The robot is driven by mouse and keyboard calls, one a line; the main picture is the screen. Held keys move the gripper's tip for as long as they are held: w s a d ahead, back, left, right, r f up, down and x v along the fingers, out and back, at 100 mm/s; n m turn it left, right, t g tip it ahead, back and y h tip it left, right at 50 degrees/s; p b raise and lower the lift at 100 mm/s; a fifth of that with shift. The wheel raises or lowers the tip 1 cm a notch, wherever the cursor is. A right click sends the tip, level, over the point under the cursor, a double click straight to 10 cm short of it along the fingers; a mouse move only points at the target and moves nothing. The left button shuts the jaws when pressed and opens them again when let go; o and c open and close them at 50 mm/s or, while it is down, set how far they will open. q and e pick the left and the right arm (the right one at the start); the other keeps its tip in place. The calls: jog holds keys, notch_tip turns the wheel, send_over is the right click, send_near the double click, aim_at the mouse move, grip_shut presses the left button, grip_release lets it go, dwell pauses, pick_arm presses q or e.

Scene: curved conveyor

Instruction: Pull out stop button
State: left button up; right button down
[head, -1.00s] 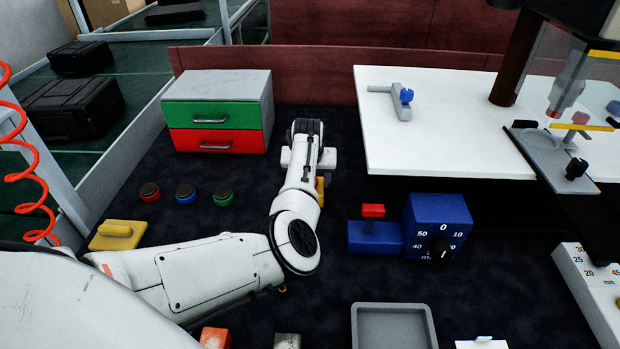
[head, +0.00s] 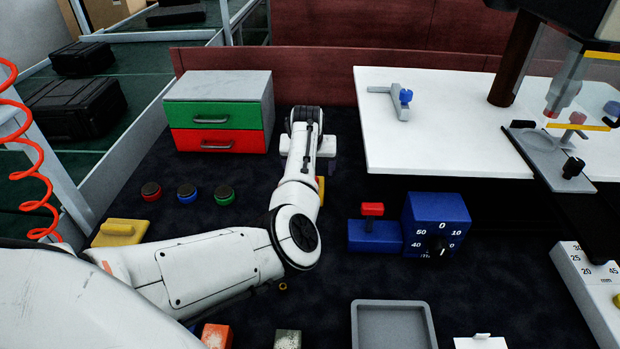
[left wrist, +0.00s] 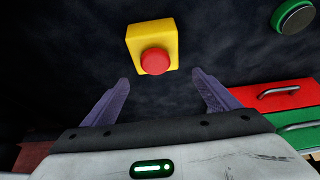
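The stop button is a red round knob (left wrist: 155,61) on a yellow box (left wrist: 153,38). It shows in the left wrist view, ahead of my left gripper's fingertips. In the head view only a sliver of the yellow box (head: 320,188) shows beside my left forearm; the red knob is hidden there. My left gripper (left wrist: 160,88) is open, its two purple fingers spread wide with nothing between them. The knob lies roughly centred beyond the gap, apart from both fingers. In the head view the left gripper is mostly hidden behind its wrist. My right gripper is not in view.
A drawer unit (head: 218,85) with green and red drawers stands behind left. A blue box with a red switch (head: 371,209) and a dial box (head: 436,222) stand right. A grey tray (head: 393,307) lies in front.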

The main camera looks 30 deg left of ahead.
pick_arm(q)
jog(key=o, duration=0.3)
jog(key=shift+s+d+f, duration=0.2)
jog(key=shift+f, duration=0.05)
jog(key=shift+o, duration=0.3)
jog(key=shift+w+f, duration=0.1)
jog(key=shift+f, duration=0.2)
jog(key=shift+d+r, duration=0.1)
jog(key=shift+r, duration=3.35)
